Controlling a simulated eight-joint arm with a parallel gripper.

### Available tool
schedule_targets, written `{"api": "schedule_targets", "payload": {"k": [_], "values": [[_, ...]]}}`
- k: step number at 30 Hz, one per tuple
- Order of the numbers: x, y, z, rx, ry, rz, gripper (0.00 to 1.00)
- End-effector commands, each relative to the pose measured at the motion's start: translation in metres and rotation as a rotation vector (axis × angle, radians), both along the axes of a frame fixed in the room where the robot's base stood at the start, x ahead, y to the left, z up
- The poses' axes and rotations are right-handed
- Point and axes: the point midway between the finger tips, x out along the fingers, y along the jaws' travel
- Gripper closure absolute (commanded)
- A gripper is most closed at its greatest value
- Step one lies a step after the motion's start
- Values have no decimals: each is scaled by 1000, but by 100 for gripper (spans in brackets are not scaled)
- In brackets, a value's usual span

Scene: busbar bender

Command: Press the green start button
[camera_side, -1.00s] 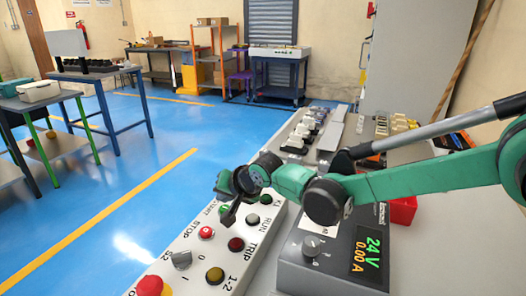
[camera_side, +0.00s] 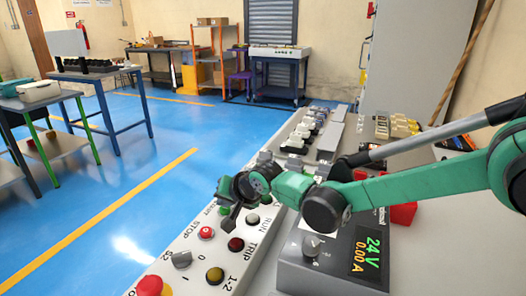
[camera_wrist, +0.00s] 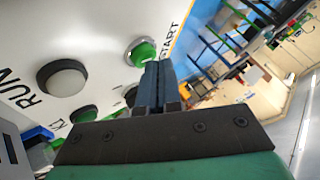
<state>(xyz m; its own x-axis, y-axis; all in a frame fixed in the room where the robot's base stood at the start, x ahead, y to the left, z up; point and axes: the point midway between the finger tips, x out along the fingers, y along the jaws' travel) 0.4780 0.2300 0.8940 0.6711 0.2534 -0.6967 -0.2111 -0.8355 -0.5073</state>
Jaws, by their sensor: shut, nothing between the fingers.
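The green start button (camera_wrist: 143,53), with a pale collar, sits on the white panel beside the START label in the wrist view. In the side view only a bit of green (camera_side: 223,211) shows beside my gripper, which hides most of the button. My gripper (camera_side: 230,218) is shut and empty, pointing down at the panel's far end. In the wrist view its closed dark fingers (camera_wrist: 157,80) end just below and right of the start button. I cannot tell whether they touch it.
The white panel (camera_side: 192,217) also carries a red stop button (camera_side: 206,233), a grey RUN lamp (camera_side: 252,218), a red TRIP lamp (camera_side: 236,244), a yellow button (camera_side: 215,275), a selector (camera_side: 181,259) and a red mushroom button (camera_side: 150,286). A power supply (camera_side: 335,258) stands right.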

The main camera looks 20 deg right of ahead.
Motion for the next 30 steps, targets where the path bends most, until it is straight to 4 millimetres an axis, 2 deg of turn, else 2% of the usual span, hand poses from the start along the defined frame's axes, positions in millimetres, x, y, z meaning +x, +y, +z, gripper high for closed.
{"api": "schedule_targets", "payload": {"k": [17, 30], "values": [[0, 0, -3, 0, 0, 0, 100], [0, 0, 13, 0, 0, 0, 100]]}}
